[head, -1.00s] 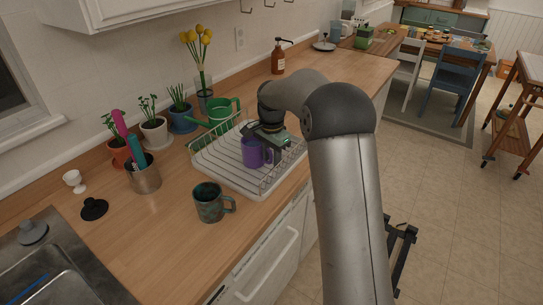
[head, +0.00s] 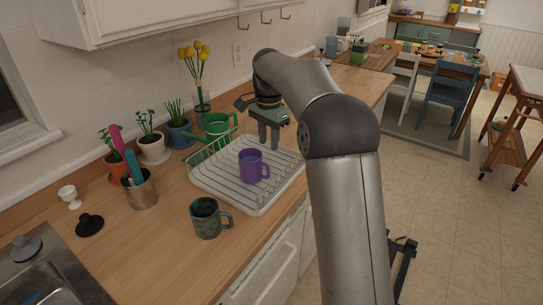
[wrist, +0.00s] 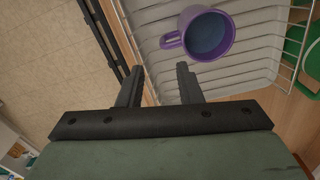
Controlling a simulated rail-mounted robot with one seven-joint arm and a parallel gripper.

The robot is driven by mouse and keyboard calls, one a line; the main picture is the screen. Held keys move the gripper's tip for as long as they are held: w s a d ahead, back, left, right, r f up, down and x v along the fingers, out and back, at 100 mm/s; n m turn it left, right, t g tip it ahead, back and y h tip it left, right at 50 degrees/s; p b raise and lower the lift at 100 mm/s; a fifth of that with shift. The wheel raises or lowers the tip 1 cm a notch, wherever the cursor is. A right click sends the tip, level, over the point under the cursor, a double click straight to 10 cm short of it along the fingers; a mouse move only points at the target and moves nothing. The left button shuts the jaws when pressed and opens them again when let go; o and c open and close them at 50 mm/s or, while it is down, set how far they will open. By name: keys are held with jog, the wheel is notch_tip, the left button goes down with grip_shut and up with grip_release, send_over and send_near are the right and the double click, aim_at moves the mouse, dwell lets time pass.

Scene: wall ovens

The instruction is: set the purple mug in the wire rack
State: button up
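The purple mug (head: 250,166) stands upright in the white wire rack (head: 222,192), near its front middle, with its handle to the right. In the wrist view the mug (wrist: 205,36) shows from above, its handle toward my gripper and a blue-grey interior visible. The rack (wrist: 258,68) lies beneath it. My gripper (head: 269,143) hangs above the back right part of the rack, apart from the mug. In the wrist view its two fingers (wrist: 160,88) are spread with nothing between them.
A dark green mottled mug (head: 206,218) stands in front of the rack. A green watering can (head: 216,124) sits behind it. A steel utensil cup (head: 140,190) and potted plants (head: 152,146) line the left. Counter (head: 165,250) is clear at the front.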

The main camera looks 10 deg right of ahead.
jog(key=shift+s+r, duration=0.1)
jog(key=shift+r, duration=0.1)
jog(key=s+f+n, duration=0.3)
jog(key=s+n, duration=0.1)
jog(key=s, duration=0.8)
jog(key=s+f+n, duration=0.3)
jog(key=s+n, duration=0.1)
jog(key=s, duration=0.9)
jog(key=s+f+n, duration=0.3)
jog(key=s, duration=0.9)
jog(key=shift+s+n+t, duration=0.25)
jog(key=shift+n+t, duration=0.05)
jog(key=shift+n, duration=0.1)
jog(key=shift+a, duration=0.1)
